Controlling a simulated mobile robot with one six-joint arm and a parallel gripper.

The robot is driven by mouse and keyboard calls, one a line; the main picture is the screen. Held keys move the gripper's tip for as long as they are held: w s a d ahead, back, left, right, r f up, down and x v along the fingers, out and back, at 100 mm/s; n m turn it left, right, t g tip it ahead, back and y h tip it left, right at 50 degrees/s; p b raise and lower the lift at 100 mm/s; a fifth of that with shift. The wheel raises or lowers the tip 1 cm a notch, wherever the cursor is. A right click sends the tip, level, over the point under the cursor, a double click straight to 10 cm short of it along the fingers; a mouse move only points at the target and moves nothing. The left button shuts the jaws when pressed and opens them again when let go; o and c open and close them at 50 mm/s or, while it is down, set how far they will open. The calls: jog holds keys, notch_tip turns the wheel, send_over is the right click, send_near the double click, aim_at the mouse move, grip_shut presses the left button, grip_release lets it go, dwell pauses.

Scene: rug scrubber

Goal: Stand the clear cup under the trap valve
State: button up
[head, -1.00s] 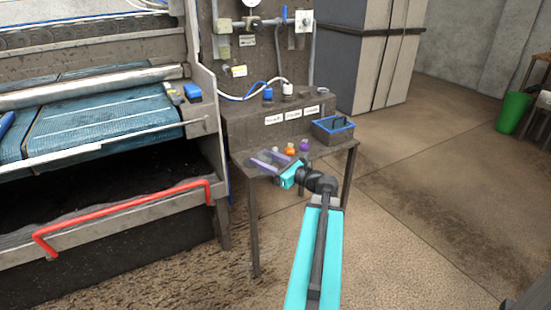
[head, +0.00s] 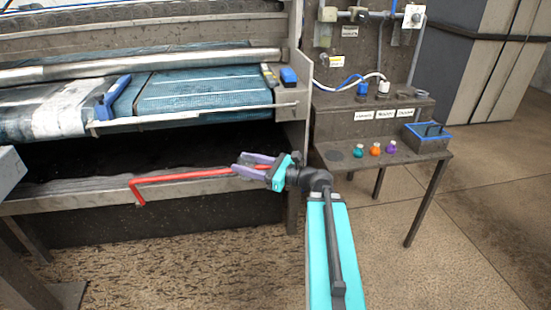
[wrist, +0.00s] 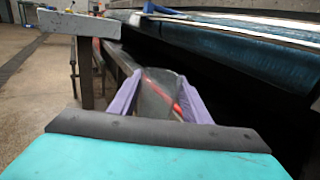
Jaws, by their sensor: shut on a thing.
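My gripper (head: 243,164) is in front of the machine's open dark lower bay, by the red handle bar in the head view. Its purple fingers are shut on a clear cup (wrist: 155,103), which shows see-through and greyish between them in the wrist view. The cup is hard to make out in the head view. Pipes and valve fittings (head: 327,15) hang on the grey panel above the side bench, well right of my gripper. I cannot tell for certain which fitting is the trap valve.
The red bar (head: 190,177) runs close to my gripper. A blue-ended tool (head: 113,97) lies on the belt. Floor is free below.

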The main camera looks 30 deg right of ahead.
jog(key=a+n+g+y, duration=0.3)
jog(key=a+g+y, duration=0.1)
jog(key=a, duration=1.4)
jog(key=shift+w+n, duration=0.15)
jog(key=shift+n, duration=0.25)
